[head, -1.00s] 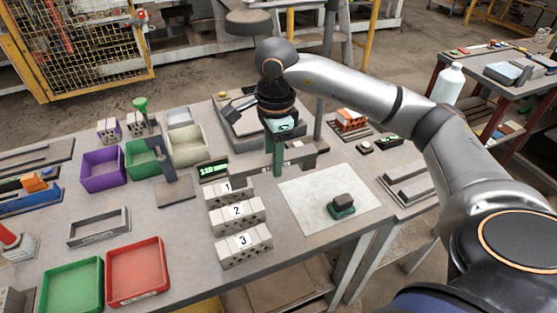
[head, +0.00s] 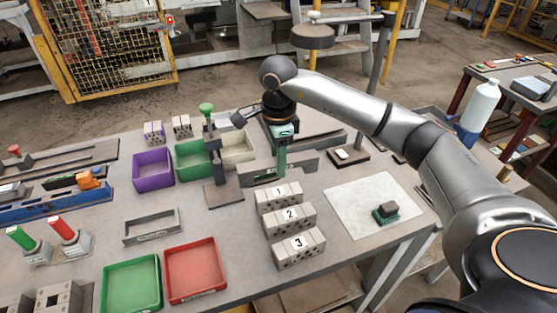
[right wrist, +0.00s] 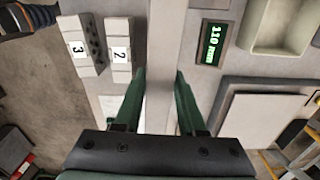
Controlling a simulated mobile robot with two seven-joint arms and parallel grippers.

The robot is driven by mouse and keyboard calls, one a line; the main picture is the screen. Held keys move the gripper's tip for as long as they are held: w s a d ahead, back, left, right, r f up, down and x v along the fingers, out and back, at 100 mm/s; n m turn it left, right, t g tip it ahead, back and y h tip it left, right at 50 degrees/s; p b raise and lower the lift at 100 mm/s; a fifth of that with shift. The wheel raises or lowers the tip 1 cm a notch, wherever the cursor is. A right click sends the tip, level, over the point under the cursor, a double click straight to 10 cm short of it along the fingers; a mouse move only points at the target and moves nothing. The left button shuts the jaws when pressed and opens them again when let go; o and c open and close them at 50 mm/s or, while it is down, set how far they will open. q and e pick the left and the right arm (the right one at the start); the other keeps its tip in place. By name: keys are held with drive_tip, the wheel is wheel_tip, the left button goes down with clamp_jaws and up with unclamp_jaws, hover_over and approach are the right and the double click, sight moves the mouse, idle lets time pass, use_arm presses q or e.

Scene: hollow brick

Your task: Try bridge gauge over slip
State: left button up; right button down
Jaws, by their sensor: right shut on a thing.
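My right gripper (head: 281,168) has green fingers and is shut on a long grey bar, which I take for the bridge gauge (head: 306,163). In the right wrist view the bar (right wrist: 166,45) runs lengthwise between the two fingers (right wrist: 160,76). In the head view the bar is just behind the row of numbered grey blocks: block 1 (head: 280,198), block 2 (head: 290,221) and block 3 (head: 300,250). Which one is the slip is not clear. Blocks 2 (right wrist: 120,48) and 3 (right wrist: 80,45) show left of the bar in the wrist view; block 1 is not visible there. My left gripper is out of view.
A white sheet (head: 350,205) carries a small dark block on a green piece (head: 386,213). A post stand (head: 222,194), a grey frame (head: 152,230), and red (head: 195,296) and green (head: 132,307) trays stand left.

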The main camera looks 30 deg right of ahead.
drive_tip(key=b, duration=0.3)
hover_over(279, 192)
drive_tip(key=shift+f, duration=2.25)
drive_tip(key=shift+f+b, duration=1.25)
drive_tip(key=shift+f, duration=0.45)
drive_tip(key=shift+r, duration=0.1)
drive_tip(key=shift+r+p, duration=2.45)
drive_tip(key=shift+r, duration=1)
